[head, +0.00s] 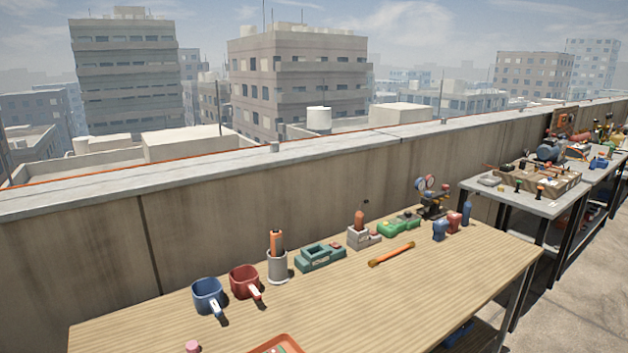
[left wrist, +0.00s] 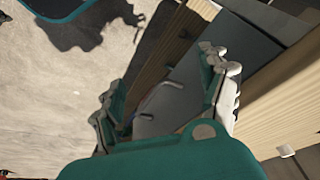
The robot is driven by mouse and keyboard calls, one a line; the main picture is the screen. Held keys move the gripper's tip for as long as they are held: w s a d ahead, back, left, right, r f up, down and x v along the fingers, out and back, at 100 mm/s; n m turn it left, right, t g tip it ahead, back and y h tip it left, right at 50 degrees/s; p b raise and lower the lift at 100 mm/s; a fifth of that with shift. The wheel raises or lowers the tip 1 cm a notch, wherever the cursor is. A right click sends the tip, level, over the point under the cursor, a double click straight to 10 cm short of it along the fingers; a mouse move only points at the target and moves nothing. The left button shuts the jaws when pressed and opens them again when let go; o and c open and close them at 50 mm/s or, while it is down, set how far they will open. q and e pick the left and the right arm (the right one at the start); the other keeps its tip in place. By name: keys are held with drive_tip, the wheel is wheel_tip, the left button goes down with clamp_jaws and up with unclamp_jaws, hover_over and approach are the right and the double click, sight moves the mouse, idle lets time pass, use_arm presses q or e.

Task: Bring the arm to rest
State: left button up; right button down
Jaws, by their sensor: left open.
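My left gripper (left wrist: 162,80) shows in the left wrist view with its teal and grey fingers spread apart. Nothing is between the fingers. Behind them are the wooden edge and the dark side of a table, with the pale rooftop floor at the left. Neither gripper shows in the head view. The wooden workbench (head: 330,300) stands in front of the parapet in the head view.
A blue mug (head: 207,295), a red mug (head: 243,281) and a grey cup (head: 277,267) stand at the bench's left. An orange tray (head: 278,344) lies at its near edge. A second table (head: 545,207) stands right. The bench's middle front is clear.

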use_arm(q)
wheel_tip(320, 180, down, 14)
drive_tip(key=s+a+f+g, duration=0.1)
drive_tip(key=s+f, duration=0.8)
drive_tip(key=f, duration=0.2)
drive_tip(key=s+a+f+g, duration=0.1)
drive_tip(key=s+a+f, duration=0.1)
drive_tip(key=s+f, duration=0.7)
wheel_tip(320, 180, down, 3)
drive_tip(key=shift+r, duration=0.15)
